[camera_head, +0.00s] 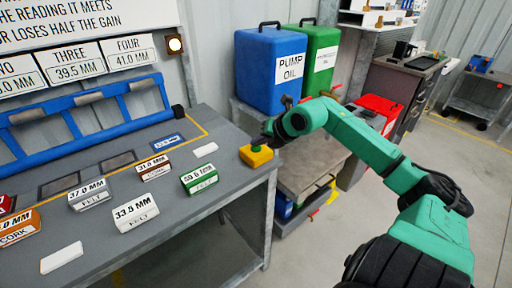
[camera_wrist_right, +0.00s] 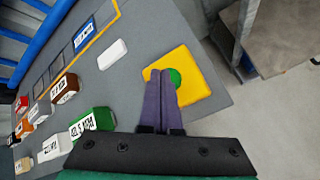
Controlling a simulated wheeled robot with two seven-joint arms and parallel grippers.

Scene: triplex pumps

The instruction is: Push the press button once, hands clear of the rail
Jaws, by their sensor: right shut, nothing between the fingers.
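The press button is a yellow box (camera_head: 258,158) with a green cap, at the right end of the grey bench near its corner. In the right wrist view the yellow box (camera_wrist_right: 200,82) lies ahead, with its round green cap (camera_wrist_right: 175,75) partly hidden behind the fingers. My right gripper (camera_head: 268,133) is just above the box in the head view. Its purple fingers (camera_wrist_right: 160,80) are shut together and empty, with the tips over the cap's left part. I cannot tell whether they touch it. My left gripper is not in view.
A blue rail rack (camera_head: 90,120) stands along the back of the bench. Labelled blocks, such as a green one (camera_head: 199,178) and a white one (camera_head: 136,212), lie left of the button. Blue (camera_head: 270,70) and green drums stand behind. A lit lamp (camera_head: 174,44) hangs on the wall.

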